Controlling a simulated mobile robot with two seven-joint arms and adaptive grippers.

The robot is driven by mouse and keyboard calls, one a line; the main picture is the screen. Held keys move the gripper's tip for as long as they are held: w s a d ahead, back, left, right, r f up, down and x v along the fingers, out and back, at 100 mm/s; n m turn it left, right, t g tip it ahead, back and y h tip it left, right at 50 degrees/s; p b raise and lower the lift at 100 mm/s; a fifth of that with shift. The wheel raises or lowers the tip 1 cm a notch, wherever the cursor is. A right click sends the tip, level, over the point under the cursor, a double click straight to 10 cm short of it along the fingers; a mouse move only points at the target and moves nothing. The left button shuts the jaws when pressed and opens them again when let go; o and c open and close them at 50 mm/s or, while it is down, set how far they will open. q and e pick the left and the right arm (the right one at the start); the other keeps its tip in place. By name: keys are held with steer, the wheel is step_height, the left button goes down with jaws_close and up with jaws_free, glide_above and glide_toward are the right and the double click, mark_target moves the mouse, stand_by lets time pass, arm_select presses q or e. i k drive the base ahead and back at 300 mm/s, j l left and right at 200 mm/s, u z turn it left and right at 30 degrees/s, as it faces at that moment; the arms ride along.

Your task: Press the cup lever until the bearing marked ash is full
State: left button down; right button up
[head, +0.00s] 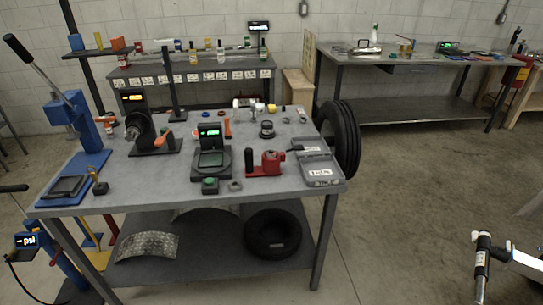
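Neither of my grippers shows in the head view. No lever here can be firmly told as the cup lever. A red device with an upright handle (265,163) stands on the front bench (130,199), right of centre. A blue press with a long raised lever (75,120) stands at the bench's left end. A small grey ring (235,186), possibly a bearing, lies near the front edge. No ash mark is readable, and I cannot see any bearing's fill.
The bench also holds a scale with a green display (211,157), a green-button box (210,185) and labelled grey trays (316,164). A tyre (341,136) stands at its right end. Two benches stand behind. Floor between is clear.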

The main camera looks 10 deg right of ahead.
mark_target(297, 148)
steer(key=i+l, duration=0.55)
steer(key=l, duration=0.3)
steer(key=i+l, duration=0.3)
steer(key=i+l+u, duration=0.1)
steer(key=i+l, duration=0.15)
steer(key=l, duration=0.25)
steer(key=i+l, duration=0.25)
steer(key=l, duration=0.2)
steer(key=i+l, duration=0.3)
steer(key=l+u, duration=0.05)
steer(key=l, duration=0.05)
